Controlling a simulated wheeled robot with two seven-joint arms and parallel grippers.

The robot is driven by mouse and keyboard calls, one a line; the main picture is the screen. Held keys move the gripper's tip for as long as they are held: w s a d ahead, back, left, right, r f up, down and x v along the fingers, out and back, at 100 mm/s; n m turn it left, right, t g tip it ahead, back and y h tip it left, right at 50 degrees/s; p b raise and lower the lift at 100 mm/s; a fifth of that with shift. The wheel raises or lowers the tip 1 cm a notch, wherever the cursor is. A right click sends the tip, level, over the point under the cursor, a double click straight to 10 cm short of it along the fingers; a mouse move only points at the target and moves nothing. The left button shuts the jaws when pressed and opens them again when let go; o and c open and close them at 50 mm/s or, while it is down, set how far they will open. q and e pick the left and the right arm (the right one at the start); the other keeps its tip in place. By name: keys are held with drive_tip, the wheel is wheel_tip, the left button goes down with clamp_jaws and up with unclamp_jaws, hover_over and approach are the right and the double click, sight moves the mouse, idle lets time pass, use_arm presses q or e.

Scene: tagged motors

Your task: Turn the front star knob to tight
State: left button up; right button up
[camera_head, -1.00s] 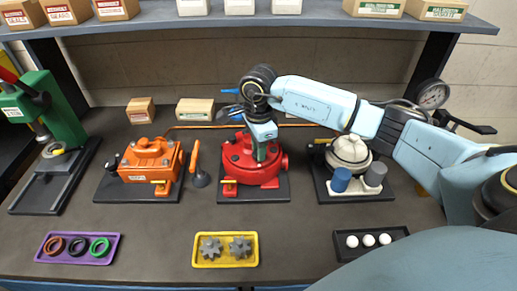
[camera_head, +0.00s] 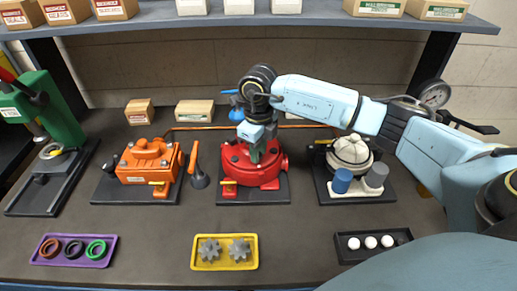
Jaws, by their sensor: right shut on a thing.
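The red motor (camera_head: 238,172) stands on a dark base plate in the middle of the bench. My right gripper (camera_head: 257,153) points down onto the top of the red motor and is shut. The front star knob does not show clearly; the fingers and wrist cover the spot where they close, so its turn position cannot be told. Blue parts (camera_head: 236,114) show just left of my right wrist, behind the red motor. My left gripper is not in view.
An orange motor (camera_head: 150,160) stands left and a cream one (camera_head: 350,152) right, with blue and grey cylinders before it. A purple tray (camera_head: 73,262), a yellow tray (camera_head: 225,265) and a black tray (camera_head: 345,259) lie in front. A green press (camera_head: 55,115) stands far left.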

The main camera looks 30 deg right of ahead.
drive_tip(key=m, duration=0.4)
drive_tip(key=shift+w+r+m, duration=0.1)
drive_tip(key=shift+r+m, duration=0.15)
drive_tip(key=shift+m, duration=0.05)
drive_tip(key=m, duration=0.3)
drive_tip(key=shift+m+p, duration=0.3)
drive_tip(key=shift+m, duration=0.1)
drive_tip(key=m, duration=0.3)
drive_tip(key=shift+w+a+r+m+p, duration=0.1)
drive_tip(key=shift+m+p, duration=0.2)
drive_tip(key=shift+p, duration=0.05)
drive_tip(key=m+p, duration=0.1)
drive_tip(key=m, duration=0.2)
drive_tip(key=shift+m, duration=0.3)
drive_tip(key=m+p, duration=0.1)
drive_tip(key=m, duration=0.2)
drive_tip(key=m+p, duration=0.1)
drive_tip(key=m, duration=0.2)
drive_tip(key=shift+w+a, duration=0.1)
drive_tip(key=shift+w, duration=0.1)
drive_tip(key=m+p, duration=0.2)
drive_tip(key=m, duration=0.1)
drive_tip(key=shift+r+m, duration=0.1)
drive_tip(key=shift+m, duration=0.3)
drive_tip(key=shift+w+m+p, duration=0.1)
drive_tip(key=shift+m+p, duration=0.85)
drive_tip(key=shift+m, duration=0.95)
